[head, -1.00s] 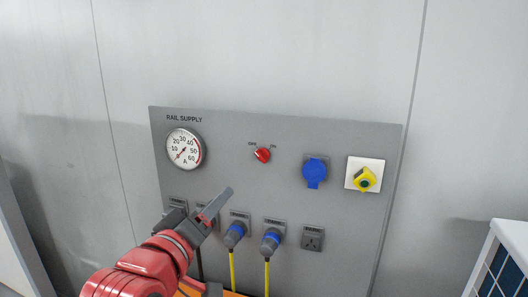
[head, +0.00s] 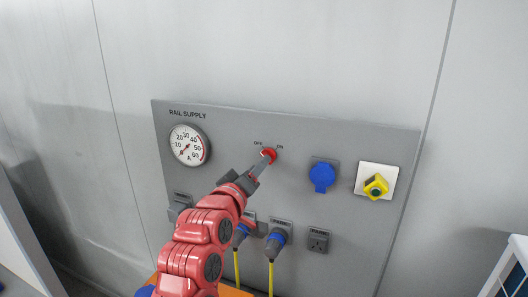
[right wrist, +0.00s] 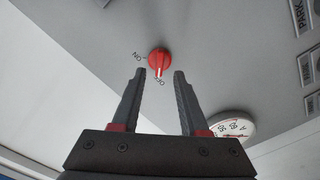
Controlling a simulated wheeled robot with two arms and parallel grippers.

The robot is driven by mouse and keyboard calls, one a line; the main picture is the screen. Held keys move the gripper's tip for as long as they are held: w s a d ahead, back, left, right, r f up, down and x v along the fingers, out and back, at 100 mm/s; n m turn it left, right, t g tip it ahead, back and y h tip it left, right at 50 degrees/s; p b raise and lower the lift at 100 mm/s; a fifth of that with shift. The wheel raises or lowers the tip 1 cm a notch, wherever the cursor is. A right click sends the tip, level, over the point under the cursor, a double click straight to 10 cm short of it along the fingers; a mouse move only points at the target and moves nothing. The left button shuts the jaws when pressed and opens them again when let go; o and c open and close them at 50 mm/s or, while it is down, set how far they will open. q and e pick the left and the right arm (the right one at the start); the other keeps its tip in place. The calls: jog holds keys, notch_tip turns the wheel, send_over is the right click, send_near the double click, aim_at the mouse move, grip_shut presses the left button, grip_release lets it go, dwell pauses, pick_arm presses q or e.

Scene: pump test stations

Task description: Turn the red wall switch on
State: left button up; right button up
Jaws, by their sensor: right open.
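The red rotary switch (head: 269,153) is on the grey RAIL SUPPLY panel (head: 300,135), below the OFF and ON labels. It also shows in the right wrist view (right wrist: 159,60), where its pale pointer line is toward the OFF label. My right gripper (head: 263,167) reaches up from below, its fingertips at the switch and partly covering it in the head view. In the right wrist view the gripper (right wrist: 160,73) is open and empty, with the switch just ahead between the fingertips. I cannot tell whether they touch it. My left gripper is not in view.
A round gauge (head: 188,145) is at the panel's upper left. A blue socket (head: 321,176) and a yellow switch on a white plate (head: 366,171) are to the right. Below, plugs (head: 277,242) with yellow cables sit in sockets. The wall above is clear.

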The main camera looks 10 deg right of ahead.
jog(key=p+x, duration=0.1)
jog(key=x, duration=0.3)
jog(key=shift+w+d, duration=0.2)
jog(key=shift+w, duration=0.05)
jog(key=shift+c, duration=0.3)
grip_shut()
